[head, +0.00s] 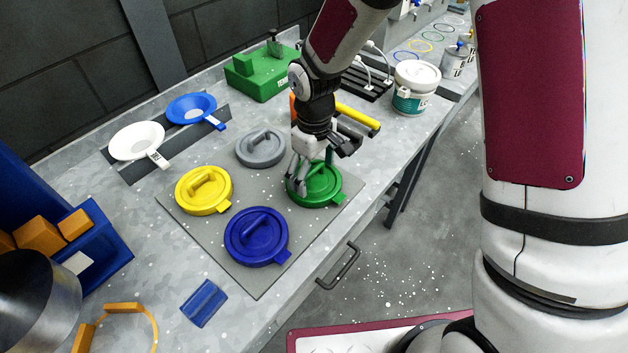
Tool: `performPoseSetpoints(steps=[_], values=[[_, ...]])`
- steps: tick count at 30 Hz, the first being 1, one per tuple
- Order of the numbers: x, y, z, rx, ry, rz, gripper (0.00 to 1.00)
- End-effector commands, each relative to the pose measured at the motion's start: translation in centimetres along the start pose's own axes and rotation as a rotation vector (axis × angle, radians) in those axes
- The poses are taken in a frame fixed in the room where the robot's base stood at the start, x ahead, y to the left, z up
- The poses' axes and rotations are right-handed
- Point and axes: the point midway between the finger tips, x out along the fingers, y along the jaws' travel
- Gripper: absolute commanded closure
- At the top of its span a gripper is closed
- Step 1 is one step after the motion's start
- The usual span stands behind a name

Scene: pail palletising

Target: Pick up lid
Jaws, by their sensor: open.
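Several round lids with raised bar handles lie on a grey mat (188,220) on the workbench. The green lid (325,190) is at the mat's right, the blue lid (257,240) at the front, the yellow lid (200,192) at the left and the grey lid (262,146) at the back. My gripper (312,180) is open and points down over the green lid. Its fingers hide the lid's left and back part. I cannot tell whether the fingers touch the lid or its handle.
A green block (258,72) and a pail (412,90) stand at the back. A blue bin (105,245) with orange blocks is at left. The mat's centre is bare.

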Motion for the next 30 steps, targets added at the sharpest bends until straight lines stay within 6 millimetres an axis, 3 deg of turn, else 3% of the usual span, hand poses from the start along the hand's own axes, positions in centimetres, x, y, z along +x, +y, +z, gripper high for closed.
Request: performPoseSetpoints(steps=[2, 6, 8, 20, 30], values=[[0.0, 0.0, 0.0, 0.000, 0.000, 0.000, 0.22], [0.0, 0.0, 0.0, 0.000, 0.000, 0.000, 0.54], [0.0, 0.0, 0.0, 0.000, 0.000, 0.000, 0.64], [-0.5, 0.0, 0.0, 0.000, 0.001, 0.000, 0.65], [-6.5, 0.1, -0.1, 0.001, 0.005, 0.003, 0.65]])
